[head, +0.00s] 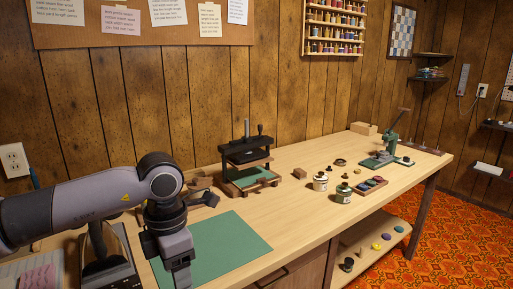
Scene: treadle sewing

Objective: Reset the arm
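My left arm reaches in from the left in the head view, over the near left part of the workbench. Its gripper (180,278) points down over the left edge of a green mat (235,243). The gripper tips run close to the bottom edge of the picture, so I cannot tell whether they are apart or together. I see nothing clearly held. My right arm and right gripper are not in view.
A dark press (246,160) stands behind the mat. A dark stand (108,268) is beside my arm. The bench front right of the mat is clear.

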